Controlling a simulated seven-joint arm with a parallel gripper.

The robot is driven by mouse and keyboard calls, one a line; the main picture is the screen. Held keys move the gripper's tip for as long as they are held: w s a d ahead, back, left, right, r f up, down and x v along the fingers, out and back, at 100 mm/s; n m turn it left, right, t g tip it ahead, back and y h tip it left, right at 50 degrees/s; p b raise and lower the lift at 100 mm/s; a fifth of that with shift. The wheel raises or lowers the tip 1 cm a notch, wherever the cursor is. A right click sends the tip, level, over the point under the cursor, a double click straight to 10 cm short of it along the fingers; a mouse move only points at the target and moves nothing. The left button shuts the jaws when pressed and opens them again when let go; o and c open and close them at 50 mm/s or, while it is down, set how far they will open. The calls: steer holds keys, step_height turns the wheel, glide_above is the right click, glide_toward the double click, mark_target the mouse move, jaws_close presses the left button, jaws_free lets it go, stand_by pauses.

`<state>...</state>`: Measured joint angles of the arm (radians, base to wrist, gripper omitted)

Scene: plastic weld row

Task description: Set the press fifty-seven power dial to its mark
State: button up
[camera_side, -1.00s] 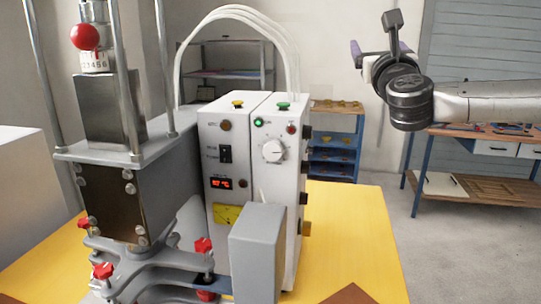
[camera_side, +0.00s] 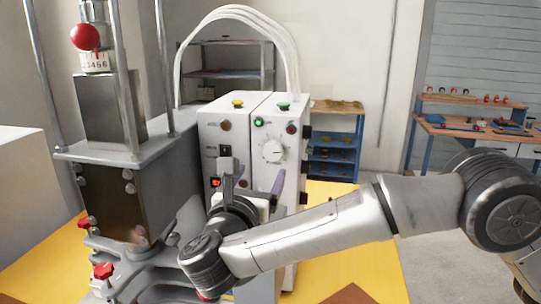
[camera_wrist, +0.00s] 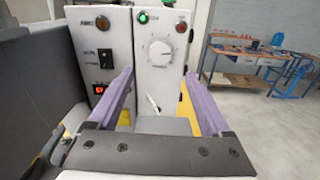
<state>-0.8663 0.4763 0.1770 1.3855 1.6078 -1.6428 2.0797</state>
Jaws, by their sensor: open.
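The power dial (camera_side: 273,151) is a white round knob with a printed scale around it, on the right half of the white control box (camera_side: 211,130). In the wrist view the dial (camera_wrist: 160,52) shows ahead, between and beyond the fingertips. Its exact setting against a mark is too small to read. My gripper (camera_side: 252,178) is open and empty in front of the box, below the dial and apart from it. Its two purple fingers (camera_wrist: 157,84) point toward the box in the wrist view. The arm hides the lower part of the box in the side view.
A green lamp (camera_side: 258,122) is lit above the dial. A black switch (camera_wrist: 106,59) and red display (camera_wrist: 99,89) sit left of it. The grey press (camera_side: 110,195) stands close on the left. A workbench (camera_side: 470,128) is at the back right.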

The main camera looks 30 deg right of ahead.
mark_target(272, 153)
steer(key=x, duration=1)
steer(key=shift+s, duration=0.1)
jaws_close()
